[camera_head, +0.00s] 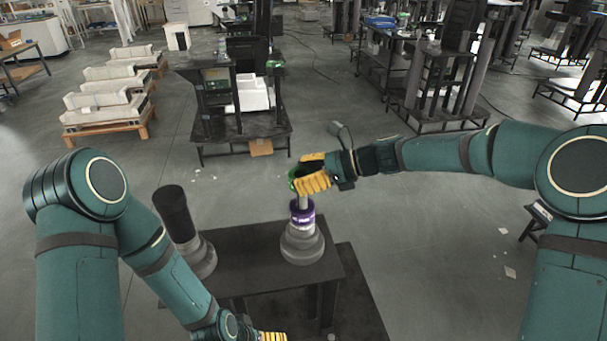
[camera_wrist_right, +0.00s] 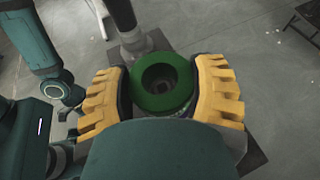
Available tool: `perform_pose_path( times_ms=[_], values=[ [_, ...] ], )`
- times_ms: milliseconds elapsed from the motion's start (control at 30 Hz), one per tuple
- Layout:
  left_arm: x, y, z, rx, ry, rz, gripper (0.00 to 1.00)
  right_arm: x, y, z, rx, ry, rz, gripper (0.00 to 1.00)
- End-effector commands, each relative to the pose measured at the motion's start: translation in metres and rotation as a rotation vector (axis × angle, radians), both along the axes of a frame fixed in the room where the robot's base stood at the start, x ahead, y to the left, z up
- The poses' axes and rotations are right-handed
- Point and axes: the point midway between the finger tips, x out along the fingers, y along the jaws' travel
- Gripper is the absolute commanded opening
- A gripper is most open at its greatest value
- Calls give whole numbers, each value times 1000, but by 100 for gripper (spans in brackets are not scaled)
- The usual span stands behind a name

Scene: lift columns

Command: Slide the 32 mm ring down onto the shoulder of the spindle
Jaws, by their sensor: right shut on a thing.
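The spindle (camera_head: 302,243) stands upright on a dark table, with a wide stepped grey base and a purple band (camera_head: 302,211) near its top. My right gripper (camera_head: 312,178) is just above the spindle's top, its yellow fingers shut on a green ring (camera_head: 292,181). In the right wrist view the green ring (camera_wrist_right: 162,84) sits between the two yellow fingers of the right gripper (camera_wrist_right: 164,88), its hole facing the camera. I cannot tell whether the spindle's tip is inside the hole. My left gripper (camera_head: 272,337) shows only as yellow fingers cut by the bottom edge.
A dark cylinder on a grey base (camera_head: 174,213) stands at the left of the dark table (camera_head: 243,254). A black workstation (camera_head: 240,125) stands behind, with open floor between. Pallets with pale blocks (camera_head: 104,112) are at the far left.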

Motion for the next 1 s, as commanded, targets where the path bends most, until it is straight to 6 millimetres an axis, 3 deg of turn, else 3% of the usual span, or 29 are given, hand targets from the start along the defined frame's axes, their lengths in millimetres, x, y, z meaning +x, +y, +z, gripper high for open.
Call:
perform_pose_path(
  times_ms=[433, 1000],
  values=[
    [-7, -1, -21, -4, 15, -11, 96, 0, 0, -21, 1, 0, 0, 16],
    [-10, -2, -32, -5, 23, -18, 96, 0, 0, -46, 0, 0, -1, 16]
  ],
)
